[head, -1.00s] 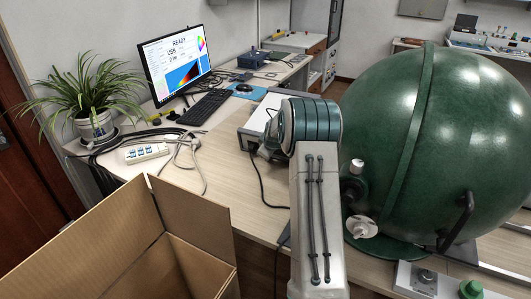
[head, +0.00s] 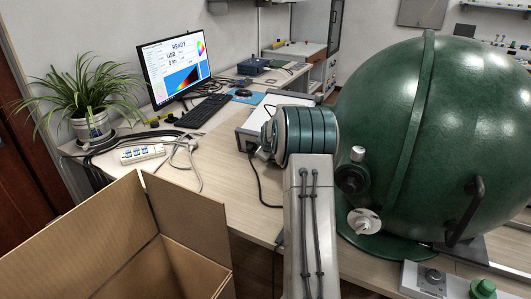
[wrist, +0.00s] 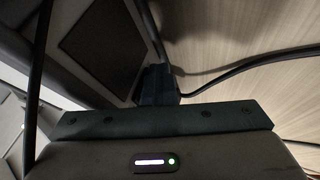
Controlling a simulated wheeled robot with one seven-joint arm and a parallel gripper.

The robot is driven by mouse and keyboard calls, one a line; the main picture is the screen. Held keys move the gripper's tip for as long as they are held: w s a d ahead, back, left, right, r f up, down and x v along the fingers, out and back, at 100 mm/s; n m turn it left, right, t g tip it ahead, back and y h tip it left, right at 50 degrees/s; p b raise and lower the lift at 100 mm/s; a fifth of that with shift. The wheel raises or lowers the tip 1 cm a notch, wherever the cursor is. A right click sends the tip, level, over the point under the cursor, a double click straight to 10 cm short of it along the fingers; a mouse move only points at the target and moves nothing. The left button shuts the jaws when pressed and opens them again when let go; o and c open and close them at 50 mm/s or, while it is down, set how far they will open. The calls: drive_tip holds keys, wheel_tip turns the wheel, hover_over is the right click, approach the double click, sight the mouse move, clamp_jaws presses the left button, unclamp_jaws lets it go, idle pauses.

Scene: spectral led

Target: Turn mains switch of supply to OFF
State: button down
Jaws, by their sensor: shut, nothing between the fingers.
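A light grey box-shaped unit (head: 247,125), which looks like the supply, stands on the desk behind my wrist in the head view. My arm hides much of it, and I cannot make out its mains switch. In the wrist view a grey casing with a dark panel (wrist: 101,48) fills the upper left, close by; it seems to be the same unit. My gripper (wrist: 157,80) shows there as a dark block at the centre, shut and empty, beside the casing. I cannot tell whether it touches. In the head view my arm hides the gripper.
A large green sphere (head: 430,150) stands close on the right. An open cardboard box (head: 85,240) is at front left. Black cables (wrist: 240,70) pass near my gripper. A monitor (head: 175,68), keyboard (head: 203,110), power strip (head: 144,153) and potted plant (head: 92,120) stand on the desk.

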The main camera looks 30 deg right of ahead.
drive_tip(key=shift+d+r, duration=0.1)
drive_tip(key=shift+d, duration=0.05)
drive_tip(key=shift+w+r+p, duration=0.15)
drive_tip(key=shift+r+p, duration=0.15)
drive_tip(key=shift+r, duration=0.6)
drive_tip(key=s+a+f+b, duration=0.1)
drive_tip(key=a+b, duration=0.1)
drive_tip(key=s+a+f+b, duration=0.1)
drive_tip(key=f, duration=0.1)
drive_tip(key=shift+s+a+f+b, duration=0.15)
drive_tip(key=shift+s+a+b, duration=0.2)
drive_tip(key=shift+b, duration=0.05)
drive_tip(key=s+f+p+v, duration=0.1)
drive_tip(key=v, duration=0.9)
drive_tip(key=shift+a, duration=0.35)
drive_tip(key=shift+r, duration=0.1)
